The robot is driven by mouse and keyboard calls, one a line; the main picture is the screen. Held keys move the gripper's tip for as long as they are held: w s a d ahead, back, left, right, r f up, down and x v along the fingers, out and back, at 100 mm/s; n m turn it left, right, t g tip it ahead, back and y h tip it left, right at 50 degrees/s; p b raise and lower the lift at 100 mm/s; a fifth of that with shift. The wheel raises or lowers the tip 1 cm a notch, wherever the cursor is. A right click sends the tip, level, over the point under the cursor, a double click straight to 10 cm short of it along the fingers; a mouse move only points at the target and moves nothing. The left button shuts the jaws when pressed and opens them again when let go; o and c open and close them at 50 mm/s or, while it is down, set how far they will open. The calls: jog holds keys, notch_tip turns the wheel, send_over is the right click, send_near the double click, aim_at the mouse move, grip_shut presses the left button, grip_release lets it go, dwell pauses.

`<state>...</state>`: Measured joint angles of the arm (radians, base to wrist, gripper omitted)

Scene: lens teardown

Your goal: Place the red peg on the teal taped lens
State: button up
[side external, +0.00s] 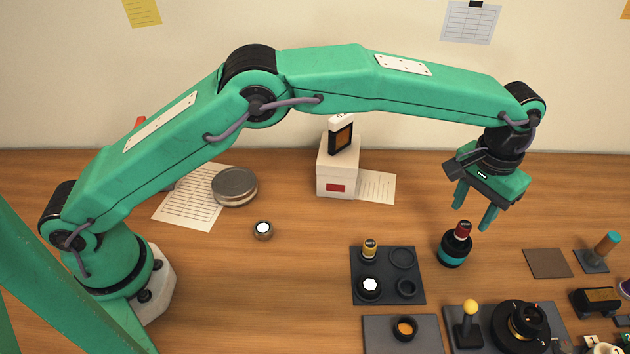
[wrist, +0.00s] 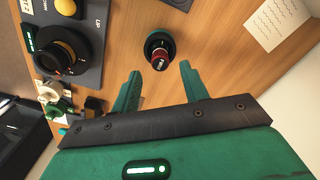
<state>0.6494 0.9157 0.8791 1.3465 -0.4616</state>
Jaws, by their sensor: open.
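The teal taped lens (side external: 454,252) is a black cylinder with a teal band, standing upright on the wooden table in the side view. The red peg (side external: 463,229) stands on top of it, roughly upright. My gripper (side external: 473,216) is open above and around the peg's height, its fingers apart from it. In the wrist view, the red peg (wrist: 160,61) shows between and beyond the tips of my open gripper (wrist: 160,68). Nothing is held.
A board with a yellow-knobbed lever (side external: 469,312) and a large black lens (side external: 521,322) is in front. A brown pad (side external: 547,263) lies to the right.

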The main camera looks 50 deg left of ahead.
aim_at(465, 224)
notch_tip(465, 224, up, 7)
jog(key=shift+r, duration=0.2)
dwell(0.6)
jog(key=s+a+r+t, duration=0.15)
jog(key=a+r, duration=0.25)
jog(key=a, duration=0.4)
jog(key=s+a+r+n+h, duration=0.1)
jog(key=s+a+r, duration=0.2)
jog(key=a+r, duration=0.3)
jog(key=s+a+r+t, duration=0.1)
jog(key=s+a+r, duration=0.2)
jog(key=a, duration=0.6)
jog(key=s+a+f+t, duration=0.1)
jog(key=s+a+f, duration=0.1)
jog(key=s+a, duration=0.3)
jog(key=s+a+f+t, duration=0.1)
jog(key=s+a+f, duration=0.2)
jog(key=s+a, duration=0.2)
jog(key=s+a+f+n+t+y, duration=0.1)
jog(key=s+a+f, duration=0.2)
jog(key=s, duration=0.7)
jog(key=shift+a, duration=0.9)
